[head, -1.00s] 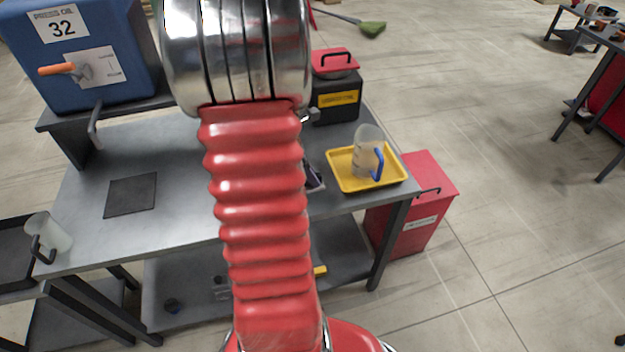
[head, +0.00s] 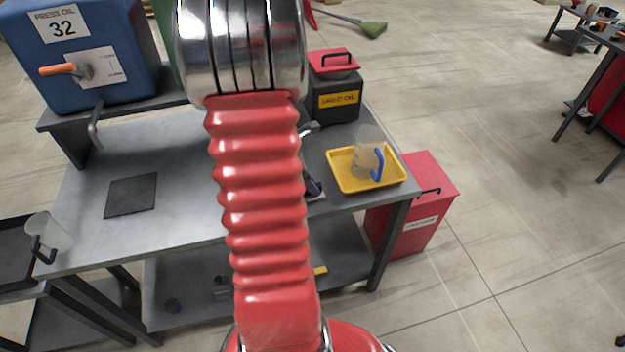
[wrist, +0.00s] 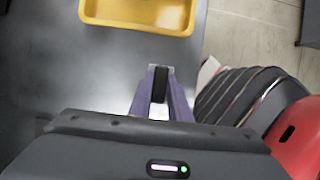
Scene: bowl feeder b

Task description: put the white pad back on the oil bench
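The grey oil bench (head: 180,205) stands in front of me, with the blue press oil tank (head: 115,75) at its back left. My gripper (head: 314,186) is mostly hidden behind my arm in the head view, low over the bench's right part, just left of the yellow tray (head: 343,181). In the wrist view my gripper (wrist: 160,75) shows two purple fingers with their tips close together and a dark piece between them. A small pale patch shows between the fingers; I cannot tell if it is the white pad. I do not clearly see the pad elsewhere.
A clear jug with a blue handle (head: 368,152) stands on the tray. A used oil box (head: 338,100) with a red lid is behind it. A black mat (head: 130,196) lies at left, and another jug (head: 50,236) stands at the left edge. Bench between is clear.

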